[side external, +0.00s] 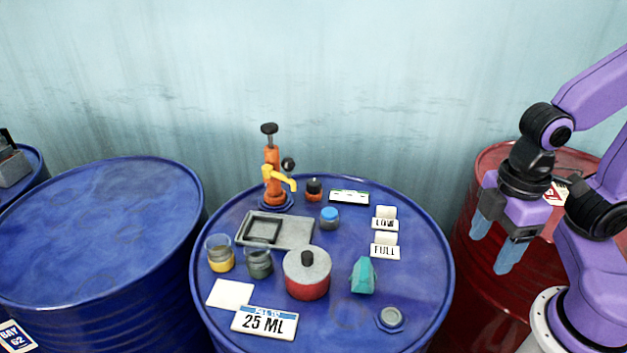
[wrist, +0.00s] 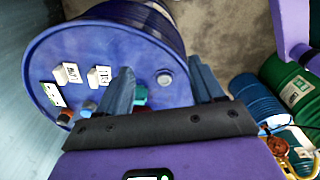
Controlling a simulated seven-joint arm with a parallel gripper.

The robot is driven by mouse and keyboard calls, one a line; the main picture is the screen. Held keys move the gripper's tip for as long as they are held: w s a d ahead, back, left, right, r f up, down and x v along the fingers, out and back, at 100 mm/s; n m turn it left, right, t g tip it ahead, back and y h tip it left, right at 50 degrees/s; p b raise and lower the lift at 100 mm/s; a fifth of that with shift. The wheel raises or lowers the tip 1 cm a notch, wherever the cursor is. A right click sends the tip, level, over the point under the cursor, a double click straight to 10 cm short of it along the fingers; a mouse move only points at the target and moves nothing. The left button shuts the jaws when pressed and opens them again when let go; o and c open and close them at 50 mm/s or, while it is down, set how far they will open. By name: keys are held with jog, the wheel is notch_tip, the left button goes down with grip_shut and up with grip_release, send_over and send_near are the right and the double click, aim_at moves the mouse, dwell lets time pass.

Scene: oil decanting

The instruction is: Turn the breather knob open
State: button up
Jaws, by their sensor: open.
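The likely breather knob (side external: 314,189) is a small orange-red fitting with a black top, on the far part of the blue drum lid (side external: 345,318), just right of the orange hand pump (side external: 272,172). A second black knob (side external: 288,164) sticks out from the pump's side; I cannot tell for certain which is the breather. My gripper (side external: 495,243) is open and empty, right of the drum and well apart from both knobs. Its blue fingers also show in the wrist view (wrist: 165,88).
On the lid are a grey tray (side external: 294,230), two glass jars (side external: 220,255), a red pot (side external: 307,285), a teal block (side external: 363,275), a blue-capped jar (side external: 329,218), LOW and FULL cards (side external: 385,245) and a 25 ML sign (side external: 265,322). A red drum (side external: 480,280) stands at right.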

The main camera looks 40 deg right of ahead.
jog(key=w+a+r, duration=0.4)
jog(key=w+a, duration=0.3)
jog(key=w, duration=0.5)
jog(key=n, duration=0.3)
send_over(313, 182)
notch_tip(313, 182, down, 17)
jog(key=shift+d+f, duration=0.1)
jog(key=shift+f, duration=0.1)
jog(key=c, duration=1.1)
